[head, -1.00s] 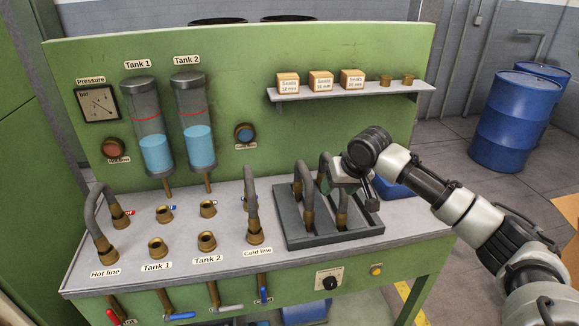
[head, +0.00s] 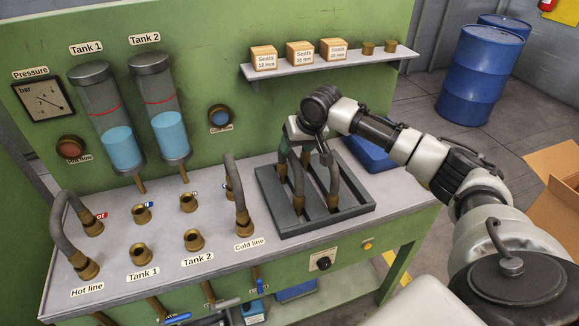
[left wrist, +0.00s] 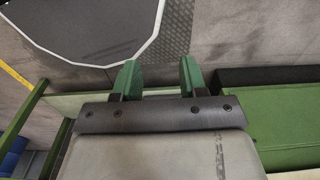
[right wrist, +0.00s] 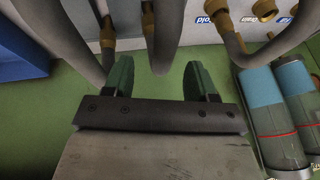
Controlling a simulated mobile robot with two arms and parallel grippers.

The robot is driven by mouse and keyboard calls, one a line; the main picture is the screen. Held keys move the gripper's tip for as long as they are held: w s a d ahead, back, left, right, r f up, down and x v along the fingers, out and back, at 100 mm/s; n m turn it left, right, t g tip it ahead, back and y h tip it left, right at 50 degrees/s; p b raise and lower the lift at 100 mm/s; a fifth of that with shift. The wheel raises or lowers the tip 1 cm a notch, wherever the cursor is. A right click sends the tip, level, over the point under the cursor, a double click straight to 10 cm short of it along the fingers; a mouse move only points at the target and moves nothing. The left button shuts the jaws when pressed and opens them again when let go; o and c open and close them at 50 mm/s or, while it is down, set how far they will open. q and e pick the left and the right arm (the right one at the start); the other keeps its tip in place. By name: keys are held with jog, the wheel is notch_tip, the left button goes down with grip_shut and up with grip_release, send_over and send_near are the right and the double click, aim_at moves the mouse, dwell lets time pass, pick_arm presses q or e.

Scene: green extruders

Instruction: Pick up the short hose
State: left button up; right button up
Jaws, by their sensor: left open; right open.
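Grey hoses with brass ends stand upright as arches in a dark tray (head: 360,209) on the bench; one front hose (head: 333,180) shows clearly. I cannot tell for sure which is the short hose. My right gripper (head: 302,138) is open above the tray's back part, partly hiding the hoses there. In the right wrist view its green fingers (right wrist: 160,80) point at the bend of one hose (right wrist: 161,45), which appears in line with the gap; I cannot tell whether it is between them. My left gripper (left wrist: 160,68) is open and empty, away from the bench.
Another hose (head: 240,190) arches at the cold line and one (head: 63,220) at the hot line. Brass fittings (head: 193,239) stand left of the tray. A blue bin (head: 368,150) lies behind the tray. A shelf (head: 345,64) with seal boxes hangs above.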

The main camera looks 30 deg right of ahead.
aim_at(292, 152)
jog(key=x, duration=0.1)
jog(key=p+x, duration=0.1)
jog(key=x, duration=0.1)
jog(key=shift+w+a+f+p, duration=0.1)
jog(key=shift+a+f+p, duration=0.15)
jog(key=shift+a+p, duration=0.05)
jog(key=shift+w+f, duration=0.1)
jog(key=shift+f, duration=0.35)
jog(key=shift+c, duration=0.2)
jog(key=c, duration=0.5)
pick_arm(q)
jog(key=shift+w+a+r, duration=0.1)
jog(key=shift+w+r, duration=1)
jog(key=shift+r, duration=0.05)
pick_arm(e)
grip_shut()
